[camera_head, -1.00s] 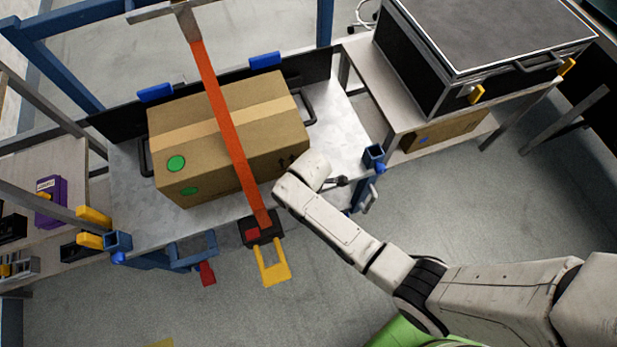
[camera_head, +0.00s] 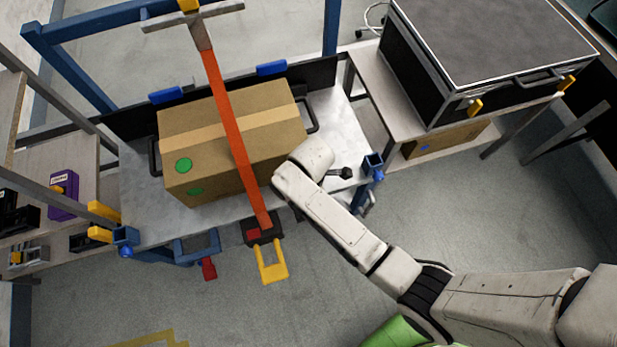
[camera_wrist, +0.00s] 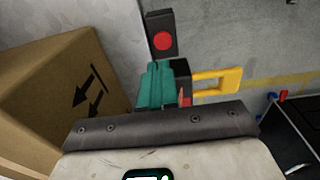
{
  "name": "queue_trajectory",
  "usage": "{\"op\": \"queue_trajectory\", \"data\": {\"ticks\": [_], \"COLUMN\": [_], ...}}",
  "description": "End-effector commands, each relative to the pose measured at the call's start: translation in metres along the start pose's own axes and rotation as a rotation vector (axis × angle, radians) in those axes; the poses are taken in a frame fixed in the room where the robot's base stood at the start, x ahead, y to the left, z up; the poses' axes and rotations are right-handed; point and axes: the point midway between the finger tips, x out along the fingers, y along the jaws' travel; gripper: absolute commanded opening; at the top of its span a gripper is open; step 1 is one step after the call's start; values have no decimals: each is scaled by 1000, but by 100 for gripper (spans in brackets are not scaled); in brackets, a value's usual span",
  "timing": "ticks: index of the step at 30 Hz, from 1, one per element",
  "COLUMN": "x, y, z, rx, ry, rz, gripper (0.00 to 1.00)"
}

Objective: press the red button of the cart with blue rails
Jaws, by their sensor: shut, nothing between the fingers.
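The cart with blue rails (camera_head: 138,211) stands in the middle of the head view and carries a cardboard box (camera_head: 232,135). In the wrist view a red round button (camera_wrist: 163,41) sits on a dark upright plate, beyond my fingertips. A red piece (camera_head: 208,268) hangs at the cart's front edge in the head view; I cannot tell whether it is the same button. My gripper (camera_wrist: 157,72) shows teal fingers, shut and empty, apart from the button as far as I can tell. In the head view my wrist hides the gripper.
An orange strap (camera_head: 232,125) crosses the box and ends in a black block with a yellow loop (camera_head: 271,263), close beside my fingers in the wrist view. A table with a black case (camera_head: 490,45) stands at right. Open floor lies in front.

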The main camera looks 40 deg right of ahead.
Motion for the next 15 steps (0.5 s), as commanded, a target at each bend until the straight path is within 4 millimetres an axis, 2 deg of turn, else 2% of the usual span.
{"op": "queue_trajectory", "data": {"ticks": [1, 6, 15], "x": [-11, -33, -44], "y": [1, 1, 1], "z": [0, 0, 0], "rx": [0, 0, 0], "ry": [1, 0, 0], "rz": [3, 2, 1], "gripper": [0, 0, 0]}}
